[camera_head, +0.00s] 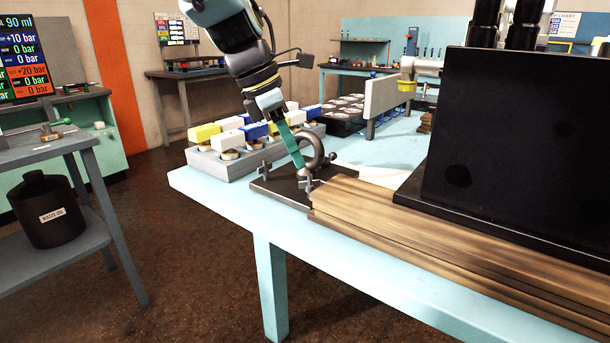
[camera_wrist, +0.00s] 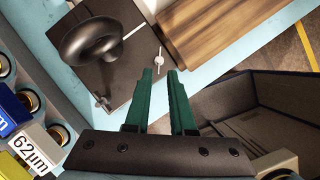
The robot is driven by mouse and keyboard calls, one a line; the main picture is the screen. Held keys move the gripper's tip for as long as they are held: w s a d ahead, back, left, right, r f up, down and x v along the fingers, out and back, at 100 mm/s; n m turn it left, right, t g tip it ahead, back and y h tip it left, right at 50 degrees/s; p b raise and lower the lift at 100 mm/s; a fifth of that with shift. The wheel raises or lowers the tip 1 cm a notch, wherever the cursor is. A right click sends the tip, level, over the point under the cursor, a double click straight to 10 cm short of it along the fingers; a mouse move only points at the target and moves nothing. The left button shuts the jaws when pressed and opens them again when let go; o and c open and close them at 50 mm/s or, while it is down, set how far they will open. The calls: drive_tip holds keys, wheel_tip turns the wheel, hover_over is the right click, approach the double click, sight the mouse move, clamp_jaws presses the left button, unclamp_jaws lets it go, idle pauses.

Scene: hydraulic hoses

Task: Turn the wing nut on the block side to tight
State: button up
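A dark plate (camera_head: 285,190) with an upright ring (camera_head: 312,150) lies near the table's front edge; both show in the wrist view, plate (camera_wrist: 128,72) and ring (camera_wrist: 90,42). A pale wing nut (camera_head: 308,184) sits on the plate's side toward the wooden boards and shows in the wrist view (camera_wrist: 159,60). Another wing nut (camera_head: 264,168) sits on the other side, darker in the wrist view (camera_wrist: 102,101). My gripper (camera_head: 301,166) points down near the pale nut. Its green fingers (camera_wrist: 160,72) are apart and empty, the nut showing just beyond the gap. Contact cannot be told.
Wooden boards (camera_head: 400,215) lie right beside the plate, with a large black block (camera_head: 520,140) on a base behind. A grey rack (camera_head: 215,165) of coloured, labelled blocks stands at left. The blue table's (camera_head: 245,208) front edge is close by.

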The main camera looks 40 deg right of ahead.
sight(307, 181)
drive_tip(key=shift+x, duration=2.6)
clamp_jaws()
